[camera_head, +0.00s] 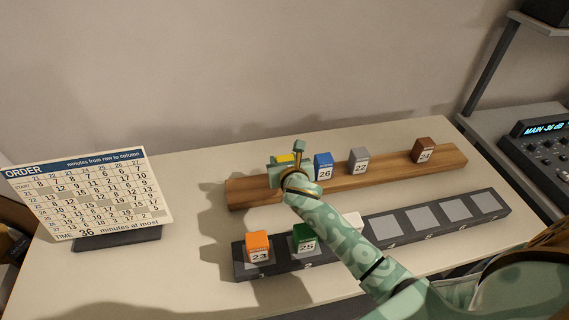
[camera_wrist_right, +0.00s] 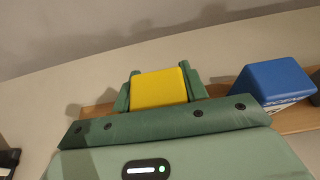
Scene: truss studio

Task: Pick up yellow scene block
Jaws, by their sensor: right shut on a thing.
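The yellow scene block (camera_wrist_right: 158,88) is between the two green fingers of my right gripper (camera_wrist_right: 160,92) in the right wrist view. In the head view only a small yellow part of the block (camera_head: 285,157) shows, as my right gripper (camera_head: 285,166) covers the rest. My right gripper is shut on the block at the left part of the wooden rail (camera_head: 395,167). Whether the block touches the rail is hidden. My left gripper is not in view.
Blue (camera_head: 323,167), grey (camera_head: 358,160) and brown (camera_head: 424,150) blocks stand on the rail, blue being nearest my right gripper. Orange (camera_head: 258,246) and green (camera_head: 304,238) blocks and a partly hidden white one stand in the dark slotted strip (camera_head: 508,209). An order board (camera_head: 90,195) stands left.

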